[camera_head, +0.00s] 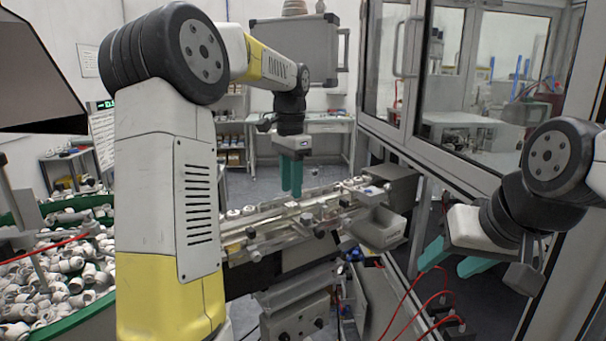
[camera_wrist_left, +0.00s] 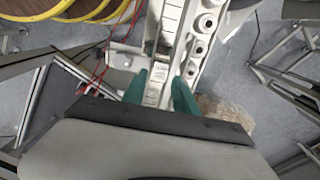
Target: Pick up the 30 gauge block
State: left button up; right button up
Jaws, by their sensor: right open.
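My left gripper (camera_head: 291,194) hangs fingers-down over the far side of the conveyor rail in the head view. In the left wrist view, its two green fingers (camera_wrist_left: 160,77) are apart, on either side of a pale segmented strip (camera_wrist_left: 154,97). Nothing is clearly gripped. I cannot tell which piece, if any, is the 30 gauge block; no marking is readable. My right gripper (camera_head: 442,270) is at the right of the head view, its green fingers spread and empty, away from the rail.
The conveyor rail (camera_head: 262,218) runs across the middle, with a metal housing (camera_head: 388,184) at its right end. A green-rimmed bin (camera_head: 70,322) of white fittings stands at left. A glass cabinet (camera_head: 475,60) is at right. Red cables (camera_head: 393,318) hang below my right gripper.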

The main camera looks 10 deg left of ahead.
aim_at(292, 204)
pick_arm(q)
jog(key=shift+f, duration=2.25)
jog(key=shift+c, duration=0.2)
jog(key=c, duration=0.7)
jog(key=shift+r, duration=3.55)
